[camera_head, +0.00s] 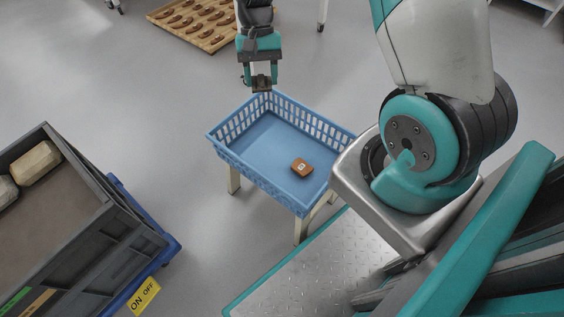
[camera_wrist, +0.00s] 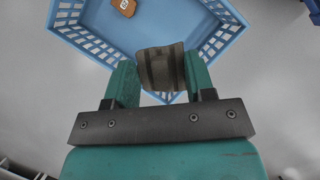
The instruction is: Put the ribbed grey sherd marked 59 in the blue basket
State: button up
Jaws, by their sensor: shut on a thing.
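My gripper (camera_head: 261,82) is above the far corner of the blue basket (camera_head: 222,149) in the head view. It is shut on a ribbed grey-brown sherd (camera_wrist: 161,69), seen between the two green fingers in the wrist view. No number shows on the side of this sherd that faces the wrist camera. The sherd is at the near edge of the basket in the wrist view, where the blue basket (camera_wrist: 150,28) opens beyond it. An orange-brown sherd (camera_head: 302,167) with a pale label lies on the basket floor; it also shows in the wrist view (camera_wrist: 124,6).
The basket stands on pale legs, with much of its floor bare. A grey crate (camera_head: 112,222) with pale lumps is at the left. A wooden tray (camera_head: 208,42) with several brown pieces lies at the back.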

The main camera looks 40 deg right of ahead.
notch_tip(320, 180, down, 6)
jog(key=m+t+y+b, duration=0.2)
jog(key=m+b, duration=0.3)
jog(key=m, duration=0.1)
jog(key=m+b, duration=0.3)
jog(key=b, duration=0.9)
send_near(265, 149)
jog(key=shift+t, duration=0.4)
jog(key=x, duration=0.4)
jog(key=s+x, duration=0.1)
jog(key=x, duration=0.1)
jog(key=shift+a+f, duration=0.15)
jog(key=shift+f, duration=0.1)
jog(key=shift+r, duration=0.1)
jog(key=o, duration=0.9)
